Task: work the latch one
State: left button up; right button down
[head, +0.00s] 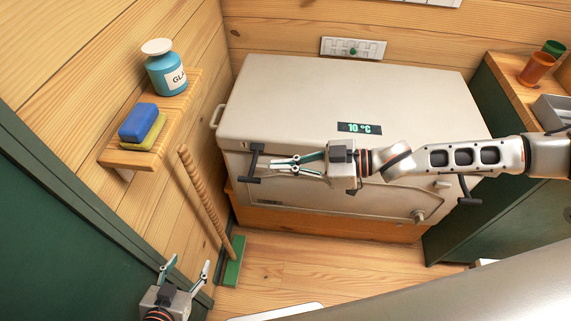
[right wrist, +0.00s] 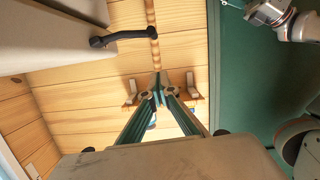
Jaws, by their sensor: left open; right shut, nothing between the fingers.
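A pale chest cooler (head: 330,100) stands against the back wall with its lid down and a display reading 10 °C. A black latch (head: 255,163) sits on its front at the left, with a small dark mark beside it. Another black latch (head: 467,192) is at the front right, partly behind my right arm. My right gripper (head: 274,164) is shut and empty, pointing left just beside the left latch. In the right wrist view this latch (right wrist: 124,36) is up and left of the fingertips (right wrist: 160,82), apart from them. My left gripper (head: 190,266) is open and empty, low at the left.
A wooden shelf (head: 128,157) at the left holds a blue bottle (head: 166,75) and a blue and yellow sponge (head: 139,122). A green broom (head: 234,262) leans below it. Floor shows in front of the cooler.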

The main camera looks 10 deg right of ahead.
send_over(258, 181)
jog(key=shift+s+a+f, duration=0.1)
jog(key=shift+a+f, duration=0.15)
jog(key=shift+f, duration=0.55)
jog(key=f, duration=0.2)
jog(key=shift+d+f, duration=0.2)
jog(key=shift+f, duration=0.2)
jog(key=shift+w+f, duration=0.2)
jog(key=shift+f, duration=0.45)
pick_arm(q)
jog(key=shift+f, duration=0.1)
